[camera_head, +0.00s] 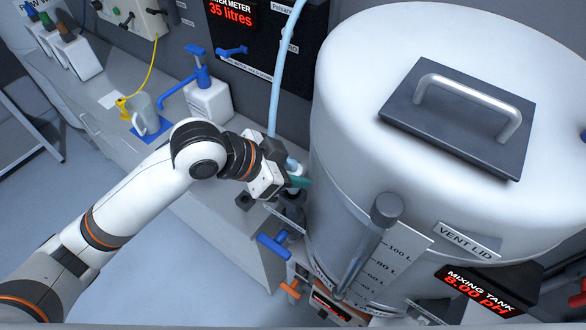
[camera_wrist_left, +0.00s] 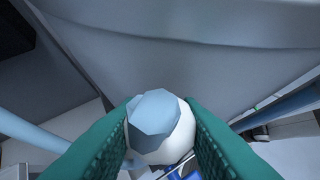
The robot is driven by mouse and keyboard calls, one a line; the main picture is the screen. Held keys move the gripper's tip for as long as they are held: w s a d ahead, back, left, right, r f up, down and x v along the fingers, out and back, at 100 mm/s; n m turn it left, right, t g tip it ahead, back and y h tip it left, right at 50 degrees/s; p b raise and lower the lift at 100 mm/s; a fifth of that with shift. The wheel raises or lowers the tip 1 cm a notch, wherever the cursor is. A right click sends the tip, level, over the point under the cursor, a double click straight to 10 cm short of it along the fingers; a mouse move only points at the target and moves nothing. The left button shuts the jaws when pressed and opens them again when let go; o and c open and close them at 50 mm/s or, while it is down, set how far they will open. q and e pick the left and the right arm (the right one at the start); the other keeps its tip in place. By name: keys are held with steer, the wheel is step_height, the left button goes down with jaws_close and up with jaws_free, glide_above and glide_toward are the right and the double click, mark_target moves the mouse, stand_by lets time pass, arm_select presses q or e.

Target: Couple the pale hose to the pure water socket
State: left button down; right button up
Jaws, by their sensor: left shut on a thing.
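The pale blue hose (camera_head: 280,75) hangs down from the top beside the dark water meter panel. Its lower end is at my left gripper (camera_head: 299,180), beside the mixing tank's left wall. In the left wrist view the gripper's green fingers (camera_wrist_left: 163,135) are shut on a white rounded hose end with a pale blue faceted part (camera_wrist_left: 155,112). A dark upright fitting (camera_head: 292,200) stands just below the gripper. I cannot tell whether the hose end touches it. No label for the pure water socket is readable. My right gripper is not in view.
The large white mixing tank (camera_head: 345,130) with a dark vent lid (camera_head: 440,110) fills the right. A blue valve handle (camera_head: 274,246) and an orange one (camera_head: 290,289) sit below the gripper.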

arm_select(q)
steer(key=shift+f+b, duration=0.75)
steer(key=shift+f, duration=1.15)
steer(key=c, duration=0.9)
jaws_free()
steer(key=shift+c, duration=0.2)
steer(key=shift+o, duration=0.5)
steer(key=o, duration=0.4)
steer(key=shift+r, duration=0.1)
